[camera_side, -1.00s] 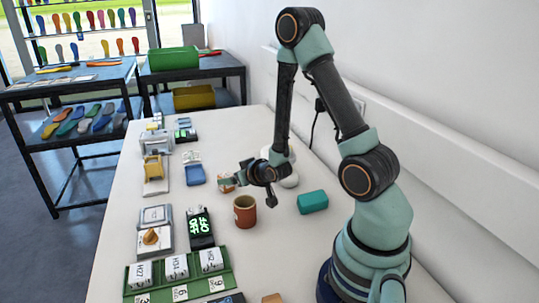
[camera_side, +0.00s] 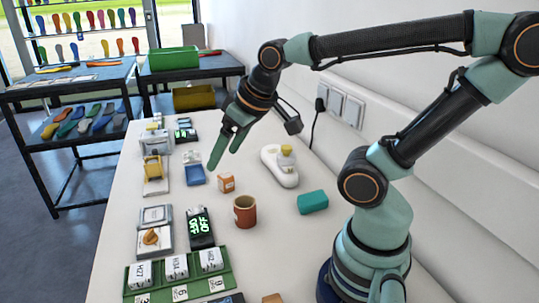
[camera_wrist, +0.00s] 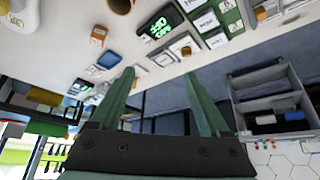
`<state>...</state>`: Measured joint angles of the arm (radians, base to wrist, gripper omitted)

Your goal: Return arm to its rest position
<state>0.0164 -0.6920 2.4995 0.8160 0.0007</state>
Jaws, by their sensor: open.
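My gripper (camera_side: 228,148) is open and empty, raised above the white table (camera_side: 270,235), its two green fingers pointing down and to the left. In the wrist view, the fingers of my gripper (camera_wrist: 163,95) stand apart with nothing between them. My arm is bent, with its forearm reaching left from a high elbow at the upper right. A small orange box (camera_side: 227,183) stands on the table below the gripper, apart from it.
A brown mug (camera_side: 245,211), a teal block (camera_side: 312,202) and a white device with a yellowish top (camera_side: 281,166) stand near the arm. A green rack (camera_side: 180,273) of labelled blocks is at the front left. A wall runs along the right.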

